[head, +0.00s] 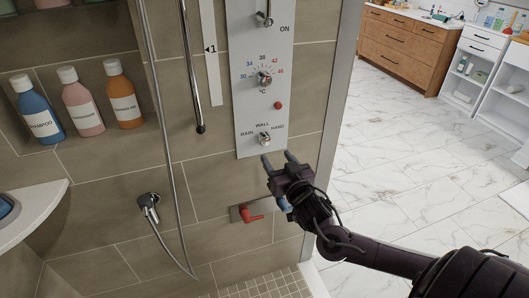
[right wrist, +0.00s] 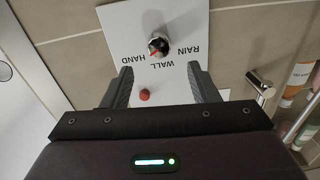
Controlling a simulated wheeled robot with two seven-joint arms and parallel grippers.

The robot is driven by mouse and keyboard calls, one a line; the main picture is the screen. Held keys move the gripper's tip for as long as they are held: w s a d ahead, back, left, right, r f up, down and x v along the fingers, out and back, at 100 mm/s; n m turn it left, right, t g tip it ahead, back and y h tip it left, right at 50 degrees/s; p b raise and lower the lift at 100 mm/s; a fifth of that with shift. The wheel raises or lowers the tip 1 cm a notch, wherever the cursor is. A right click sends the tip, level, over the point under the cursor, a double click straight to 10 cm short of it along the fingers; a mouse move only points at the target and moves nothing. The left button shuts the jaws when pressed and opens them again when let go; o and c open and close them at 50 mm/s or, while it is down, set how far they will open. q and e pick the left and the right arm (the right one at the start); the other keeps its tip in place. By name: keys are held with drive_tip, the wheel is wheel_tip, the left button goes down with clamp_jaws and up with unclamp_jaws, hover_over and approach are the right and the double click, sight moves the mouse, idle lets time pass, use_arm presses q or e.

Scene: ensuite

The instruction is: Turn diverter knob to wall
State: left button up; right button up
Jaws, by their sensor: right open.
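The diverter knob (head: 264,139) is a small silver knob low on the white shower panel (head: 247,88), with labels RAIN, WALL and HAND around it. The right wrist view shows the knob (right wrist: 159,44) upside down, with a red mark that seems to face the HAND side. My right gripper (head: 278,158) is open and empty, just below and in front of the knob in the head view. In the right wrist view its fingertips (right wrist: 159,70) are spread wider than the knob, which appears between and beyond them, apparently untouched. My left gripper is not in view.
A red button (head: 278,105) and a temperature knob (head: 264,79) sit above on the panel. A red-handled valve (head: 251,216) is below. A shower hose (head: 165,120) hangs at left, near bottles (head: 83,107) in a niche. Marble floor (head: 400,150) is open at right.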

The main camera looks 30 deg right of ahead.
sight(266, 141)
drive_tip(key=w, duration=0.2)
drive_tip(key=w+d, duration=0.1)
drive_tip(key=w, duration=0.2)
drive_tip(key=shift+w+d, duration=0.1)
drive_tip(key=shift+w, duration=0.25)
drive_tip(key=shift+w+d, duration=0.1)
drive_tip(key=shift+w, duration=0.4)
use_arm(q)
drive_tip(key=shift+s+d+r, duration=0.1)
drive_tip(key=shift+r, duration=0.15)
use_arm(e)
drive_tip(key=c, duration=1)
drive_tip(key=shift+o, duration=0.2)
